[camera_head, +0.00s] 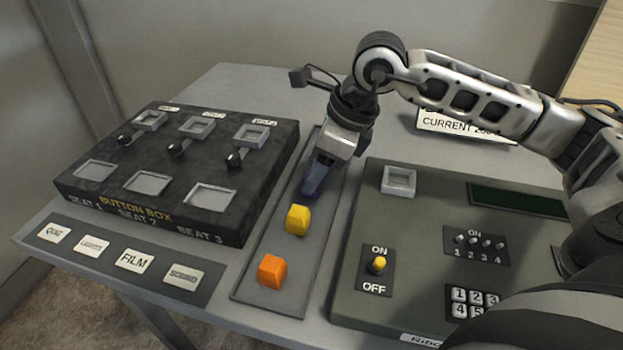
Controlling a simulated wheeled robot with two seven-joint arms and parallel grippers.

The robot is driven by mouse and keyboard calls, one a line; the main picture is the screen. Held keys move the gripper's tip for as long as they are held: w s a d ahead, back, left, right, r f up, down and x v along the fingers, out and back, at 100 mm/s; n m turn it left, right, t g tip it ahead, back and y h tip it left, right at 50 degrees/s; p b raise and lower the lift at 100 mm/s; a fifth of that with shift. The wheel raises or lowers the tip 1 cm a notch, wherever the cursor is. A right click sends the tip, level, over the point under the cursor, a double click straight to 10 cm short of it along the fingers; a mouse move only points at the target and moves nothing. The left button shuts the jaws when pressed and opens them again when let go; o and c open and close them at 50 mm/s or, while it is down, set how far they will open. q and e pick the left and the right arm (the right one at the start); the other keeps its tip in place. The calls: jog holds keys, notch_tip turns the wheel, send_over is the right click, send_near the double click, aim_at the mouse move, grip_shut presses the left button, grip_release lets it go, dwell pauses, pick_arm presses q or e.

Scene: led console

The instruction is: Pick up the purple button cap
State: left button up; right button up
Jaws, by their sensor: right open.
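The purple button cap (311,187) sits at the far part of the narrow grey tray (267,297), behind the yellow cap. My right gripper (314,181) points down over it, with its fingertips at the purple cap. The fingers hide most of the cap, so I cannot tell whether they touch it. The right gripper is open. My left gripper is not in view.
A yellow cap (297,220) and an orange cap (271,271) stand nearer in the tray. The black button box (120,172) with seats and levers is left. A green-grey console (345,300) with a yellow switch (377,265) is right. A "CURRENT" sign (452,126) stands behind.

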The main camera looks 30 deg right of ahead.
jog(key=shift+w+a+f, duration=0.2)
jog(key=shift+f, duration=0.45)
jog(key=c, duration=1)
jog(key=shift+r, duration=0.1)
jog(key=shift+c, duration=0.2)
